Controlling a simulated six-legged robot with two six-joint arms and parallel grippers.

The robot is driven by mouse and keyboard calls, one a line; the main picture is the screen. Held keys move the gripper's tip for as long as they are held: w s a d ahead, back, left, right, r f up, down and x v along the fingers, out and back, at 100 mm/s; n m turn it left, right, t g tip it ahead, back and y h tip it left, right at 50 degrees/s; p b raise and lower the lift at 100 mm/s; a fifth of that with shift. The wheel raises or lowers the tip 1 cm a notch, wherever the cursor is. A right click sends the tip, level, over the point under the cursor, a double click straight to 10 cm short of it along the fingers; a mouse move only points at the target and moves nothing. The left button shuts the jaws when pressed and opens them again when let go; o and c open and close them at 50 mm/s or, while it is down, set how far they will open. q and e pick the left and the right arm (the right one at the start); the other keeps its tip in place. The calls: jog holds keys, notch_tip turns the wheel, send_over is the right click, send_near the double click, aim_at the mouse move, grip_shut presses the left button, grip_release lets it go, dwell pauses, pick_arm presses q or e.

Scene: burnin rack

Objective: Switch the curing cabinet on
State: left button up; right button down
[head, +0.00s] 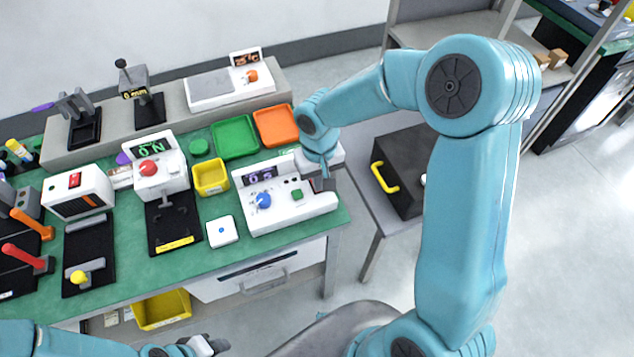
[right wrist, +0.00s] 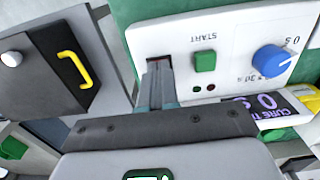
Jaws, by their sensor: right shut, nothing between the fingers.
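The curing unit is a white sloped box (head: 310,207) at the right end of the green bench. It has a blue knob (right wrist: 272,61), a green START button (right wrist: 204,61) and two small round lamps, one reddish. Its display (right wrist: 262,110) shows lit characters, with "CURE" readable. My right gripper (right wrist: 159,66) is shut and empty, its fingertips over a dark reddish recess or switch at the panel end beside START. The fingers partly hide that spot; contact cannot be told. In the head view the right gripper (head: 325,182) is at the unit's right end. My left gripper (head: 207,345) is low at the bottom edge.
A dark box with a yellow handle (head: 385,178) stands right of the bench. A white button box (head: 222,231), a yellow bin (head: 211,177), green tray (head: 235,138) and orange tray (head: 276,127) surround the unit. Other devices fill the bench's left.

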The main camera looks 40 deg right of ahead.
notch_tip(320, 180, up, 7)
jog(key=p, duration=0.4)
jog(key=shift+p, duration=0.35)
jog(key=shift+s, duration=0.1)
dwell(0.5)
